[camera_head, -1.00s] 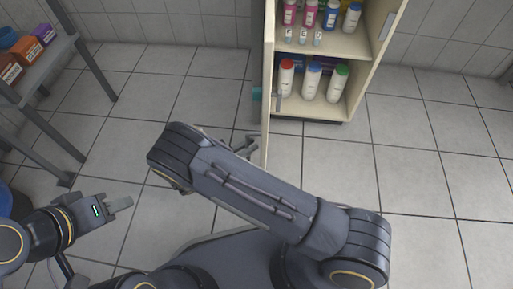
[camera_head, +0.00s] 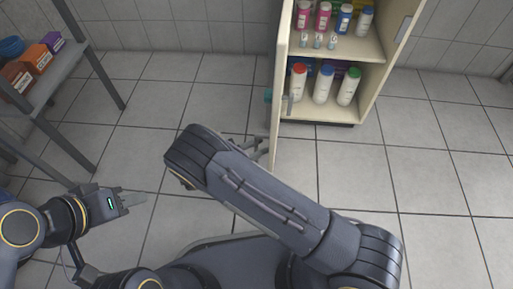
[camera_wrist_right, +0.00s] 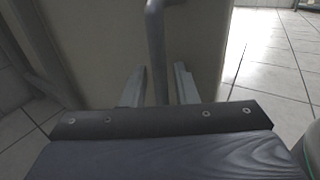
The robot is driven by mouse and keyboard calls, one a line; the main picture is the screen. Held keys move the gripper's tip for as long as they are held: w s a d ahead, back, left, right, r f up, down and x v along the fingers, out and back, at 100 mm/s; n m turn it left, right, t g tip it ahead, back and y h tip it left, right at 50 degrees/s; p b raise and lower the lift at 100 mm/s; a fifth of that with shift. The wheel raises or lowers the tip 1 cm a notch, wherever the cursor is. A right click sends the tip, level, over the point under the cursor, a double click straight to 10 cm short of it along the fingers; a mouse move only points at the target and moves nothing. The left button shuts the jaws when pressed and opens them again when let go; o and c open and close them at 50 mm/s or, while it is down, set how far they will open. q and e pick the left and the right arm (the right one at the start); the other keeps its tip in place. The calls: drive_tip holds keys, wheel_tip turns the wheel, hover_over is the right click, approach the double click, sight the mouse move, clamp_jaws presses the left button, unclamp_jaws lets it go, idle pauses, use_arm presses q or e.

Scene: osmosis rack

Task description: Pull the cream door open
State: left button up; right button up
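The cream door (camera_head: 281,75) stands swung out from the left side of the cream cabinet (camera_head: 374,88), seen nearly edge-on in the head view. The cabinet's inside is exposed. In the right wrist view, the door's face (camera_wrist_right: 100,50) carries a vertical grey bar handle (camera_wrist_right: 157,50). My right gripper (camera_head: 258,147) is beside the door's left face. Its two fingers (camera_wrist_right: 159,88) are apart, one on each side of the handle, with gaps showing. My left gripper (camera_head: 134,200) is low at the left, away from the door and empty; its finger gap cannot be made out.
Several bottles (camera_head: 322,84) stand on the cabinet shelves. A grey table (camera_head: 62,68) with small boxes (camera_head: 38,58) stands at the left. The tiled floor (camera_head: 185,100) between table and door is clear, as is the floor right of the cabinet.

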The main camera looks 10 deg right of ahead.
drive_tip(key=p+v, duration=0.1)
drive_tip(key=v, duration=0.7)
drive_tip(key=shift+p, duration=0.4)
idle(0.3)
